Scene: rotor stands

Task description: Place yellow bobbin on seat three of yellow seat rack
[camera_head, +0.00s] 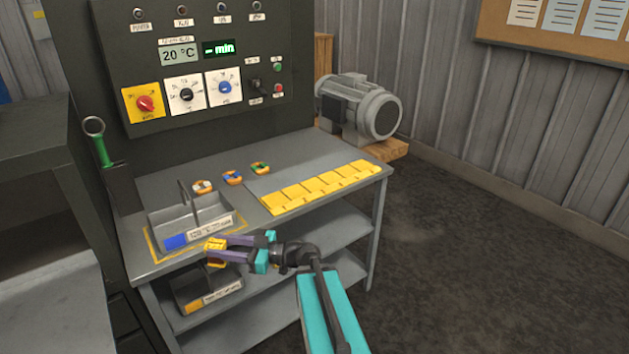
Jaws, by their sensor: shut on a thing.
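My gripper (222,249) reaches in from the lower right, over the front edge of the workbench. Its purple fingers are shut on a yellow bobbin (213,246), which is partly covered by them. The yellow seat rack (321,187) is a row of several yellow seats along the right part of the bench top. It is behind and to the right of my gripper, well apart from the bobbin. The seats look empty, and any numbers on them are too small to read.
White (203,187), blue (233,177) and green (261,168) marked bobbins lie further back. A control panel rises behind.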

